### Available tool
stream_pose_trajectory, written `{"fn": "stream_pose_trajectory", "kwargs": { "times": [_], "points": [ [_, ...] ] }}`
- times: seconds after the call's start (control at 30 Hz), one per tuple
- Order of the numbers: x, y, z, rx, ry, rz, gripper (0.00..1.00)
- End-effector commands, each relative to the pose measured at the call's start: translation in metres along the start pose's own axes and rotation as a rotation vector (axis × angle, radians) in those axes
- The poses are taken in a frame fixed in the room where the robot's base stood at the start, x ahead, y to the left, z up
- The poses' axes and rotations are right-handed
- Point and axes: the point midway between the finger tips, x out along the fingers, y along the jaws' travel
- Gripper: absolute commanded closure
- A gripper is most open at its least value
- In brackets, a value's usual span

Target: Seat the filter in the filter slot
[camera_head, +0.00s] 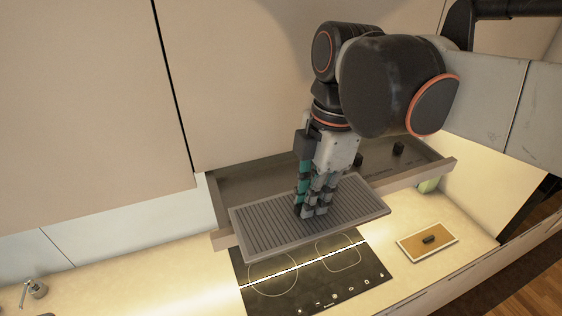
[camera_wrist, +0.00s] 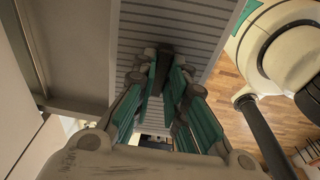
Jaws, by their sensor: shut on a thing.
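The filter (camera_head: 262,231) is a grey ribbed rectangular panel with a plain rim. It is roughly level, above the hob in the head view, and its ribs also show in the wrist view (camera_wrist: 205,38). My gripper (camera_head: 308,212) points down and is shut on the filter's small dark handle (camera_wrist: 164,58), near the panel's middle. The filter slot appears to be the dark rectangular recess (camera_head: 250,183) behind the filter, framed by brown-grey edges. The filter covers part of its front side. I cannot tell whether filter and frame touch.
A black hob (camera_head: 310,284) lies on the lit pale counter below. Pale cabinet fronts (camera_head: 90,110) rise behind and at left. A tap-like metal fitting (camera_head: 35,289) stands at lower left.

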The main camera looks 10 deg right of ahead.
Motion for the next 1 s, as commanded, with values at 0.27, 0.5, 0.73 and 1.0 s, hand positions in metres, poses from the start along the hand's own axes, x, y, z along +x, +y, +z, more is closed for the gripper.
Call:
{"fn": "stream_pose_trajectory", "kwargs": {
  "times": [0.27,0.5,0.73,1.0],
  "points": [
    [0.002,0.061,0.0,-0.001,0.0,0.0,1.0],
    [0.001,0.104,0.0,-0.001,0.0,0.0,1.0],
    [0.0,0.118,0.0,-0.001,0.0,0.0,1.0],
    [0.031,0.125,0.004,-0.001,0.0,0.0,1.0]
  ]
}}
